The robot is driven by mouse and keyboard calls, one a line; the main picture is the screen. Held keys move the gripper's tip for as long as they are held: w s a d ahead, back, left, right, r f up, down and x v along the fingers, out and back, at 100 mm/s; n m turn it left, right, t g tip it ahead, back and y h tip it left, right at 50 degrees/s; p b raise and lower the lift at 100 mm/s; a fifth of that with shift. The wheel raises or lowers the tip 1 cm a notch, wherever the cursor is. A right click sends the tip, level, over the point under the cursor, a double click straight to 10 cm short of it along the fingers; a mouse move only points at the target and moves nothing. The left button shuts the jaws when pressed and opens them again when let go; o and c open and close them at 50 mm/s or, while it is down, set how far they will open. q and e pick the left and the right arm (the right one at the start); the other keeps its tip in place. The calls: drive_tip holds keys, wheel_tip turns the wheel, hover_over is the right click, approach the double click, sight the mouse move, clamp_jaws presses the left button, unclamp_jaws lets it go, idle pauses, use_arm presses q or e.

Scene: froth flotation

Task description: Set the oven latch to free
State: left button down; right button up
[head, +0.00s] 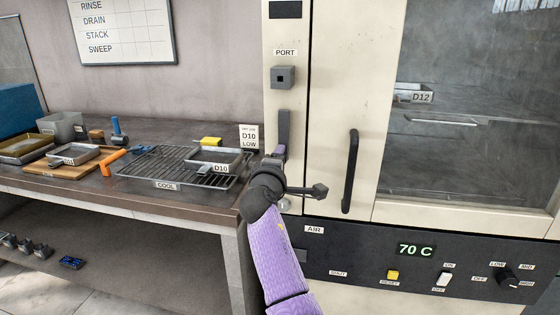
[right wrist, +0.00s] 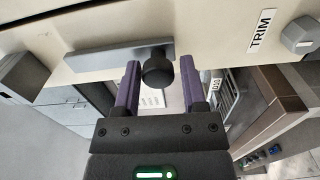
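The cream oven (head: 335,100) stands at the right, with a black vertical handle (head: 350,170) on its door. On the narrow panel left of the door is a grey bar lever (head: 284,125), upright in the head view, below the PORT block. The right wrist view shows this grey bar (right wrist: 115,60) with a round black knob (right wrist: 157,72) at one end. My right gripper (right wrist: 160,80) is open, with purple fingers on either side of the knob and visible gaps to it. In the head view my right gripper (head: 275,158) hides the bar's lower end. No latch label is readable. My left gripper is not in view.
A grey PORT block (head: 283,77) sits above the bar. A TRIM label (right wrist: 261,32) and a grey knob (right wrist: 301,36) lie beyond its knobbed end. The bench (head: 130,197) at the left holds a COOL rack (head: 140,165) and trays. The control panel (head: 370,265) reads 70 C.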

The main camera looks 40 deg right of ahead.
drive_tip(key=shift+o, duration=0.9)
